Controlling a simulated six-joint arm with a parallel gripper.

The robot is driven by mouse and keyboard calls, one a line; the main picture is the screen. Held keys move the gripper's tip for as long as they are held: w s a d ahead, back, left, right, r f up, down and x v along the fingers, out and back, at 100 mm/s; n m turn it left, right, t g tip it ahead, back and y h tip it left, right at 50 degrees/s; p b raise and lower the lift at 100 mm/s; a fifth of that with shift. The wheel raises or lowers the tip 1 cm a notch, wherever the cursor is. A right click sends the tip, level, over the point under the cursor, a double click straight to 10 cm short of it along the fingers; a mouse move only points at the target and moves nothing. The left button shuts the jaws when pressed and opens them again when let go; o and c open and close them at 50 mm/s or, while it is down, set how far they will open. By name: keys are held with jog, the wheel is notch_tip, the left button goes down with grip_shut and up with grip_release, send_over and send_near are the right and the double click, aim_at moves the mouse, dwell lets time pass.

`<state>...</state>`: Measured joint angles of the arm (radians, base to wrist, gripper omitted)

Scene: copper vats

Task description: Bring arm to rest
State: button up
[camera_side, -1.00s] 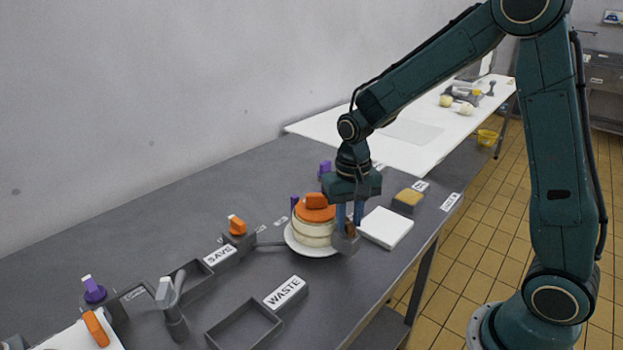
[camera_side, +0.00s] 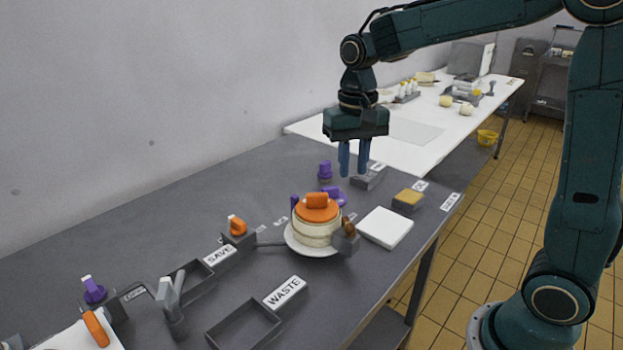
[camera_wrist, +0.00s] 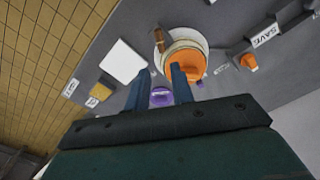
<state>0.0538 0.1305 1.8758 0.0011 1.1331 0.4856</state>
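My gripper (camera_side: 353,173) hangs in the air, fingers pointing down, above and behind the round cake-like stack. Its two blue fingers are apart with nothing between them; the wrist view also shows them apart (camera_wrist: 160,70). The pale stack (camera_side: 317,232) with an orange lid (camera_side: 317,212) sits on a white plate (camera_side: 295,246) below. A brown-handled piece (camera_side: 348,227) stands in a small grey block (camera_side: 346,243) at the plate's right edge. My gripper touches none of these.
A tray marked WASTE (camera_side: 243,326) and one marked SAVE (camera_side: 190,284) lie at the front left. A white square board (camera_side: 385,228) and a yellow-topped block (camera_side: 408,198) are to the right. Purple pieces (camera_side: 325,170) stand behind the plate. The air around my gripper is clear.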

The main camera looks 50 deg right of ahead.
jog(key=shift+r, duration=0.35)
jog(key=shift+s+r, duration=0.1)
jog(key=s+a+r+n+t, duration=0.2)
jog(key=s+n+t, duration=0.3)
jog(key=s, duration=1.4)
jog(key=shift+n+t, duration=0.3)
jog(key=shift+n, duration=0.3)
dwell(0.6)
